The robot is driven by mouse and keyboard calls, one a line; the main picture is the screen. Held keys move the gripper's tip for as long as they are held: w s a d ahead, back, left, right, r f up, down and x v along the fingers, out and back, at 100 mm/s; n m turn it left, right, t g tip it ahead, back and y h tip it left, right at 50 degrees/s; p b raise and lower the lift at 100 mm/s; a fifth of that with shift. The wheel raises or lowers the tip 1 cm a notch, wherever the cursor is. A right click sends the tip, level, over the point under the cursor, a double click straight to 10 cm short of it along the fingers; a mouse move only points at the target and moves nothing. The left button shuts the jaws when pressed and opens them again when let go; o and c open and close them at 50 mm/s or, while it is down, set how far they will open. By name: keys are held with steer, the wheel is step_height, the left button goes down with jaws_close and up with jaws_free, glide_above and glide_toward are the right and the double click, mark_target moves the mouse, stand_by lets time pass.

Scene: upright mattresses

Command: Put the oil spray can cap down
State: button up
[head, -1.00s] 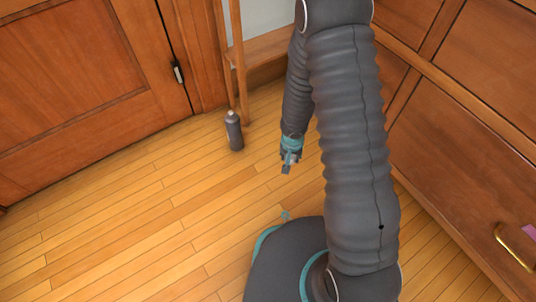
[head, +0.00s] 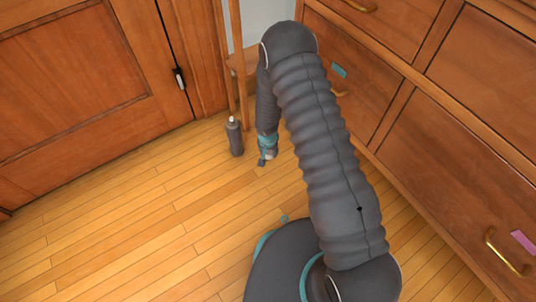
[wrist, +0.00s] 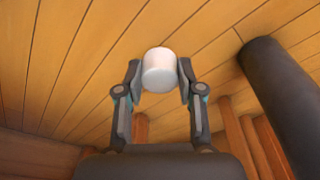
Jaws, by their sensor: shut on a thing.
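The white, rounded oil spray can cap (wrist: 159,66) is held between the two fingers of my gripper (wrist: 159,77) in the wrist view, with the wooden floor beyond it. The oil spray can (head: 235,139) is dark grey with a small pale top and stands upright on the floor, left of my gripper (head: 264,160) in the head view. The can's dark body also shows at the right in the wrist view (wrist: 285,95), apart from the fingers. The cap cannot be made out clearly in the head view.
A wooden door (head: 85,80) is at the left and a wooden drawer unit (head: 445,125) with brass handles at the right. A wooden frame post (head: 238,60) rises behind the can. The floor (head: 130,215) at the left and front is clear.

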mark_target(268, 161)
steer(key=shift+w+a+f, duration=0.15)
steer(key=shift+a+f, duration=0.05)
steer(key=shift+f, duration=0.25)
steer(key=shift+f+b, duration=0.7)
steer(key=shift+f, duration=1)
steer(key=shift+f, duration=0.2)
steer(key=o, duration=0.7)
steer(key=shift+r, duration=0.1)
step_height(268, 161, up, 12)
steer(key=s+p, duration=0.1)
steer(key=p, duration=0.2)
steer(key=shift+s+a+r, duration=0.15)
steer(key=shift+s, duration=0.2)
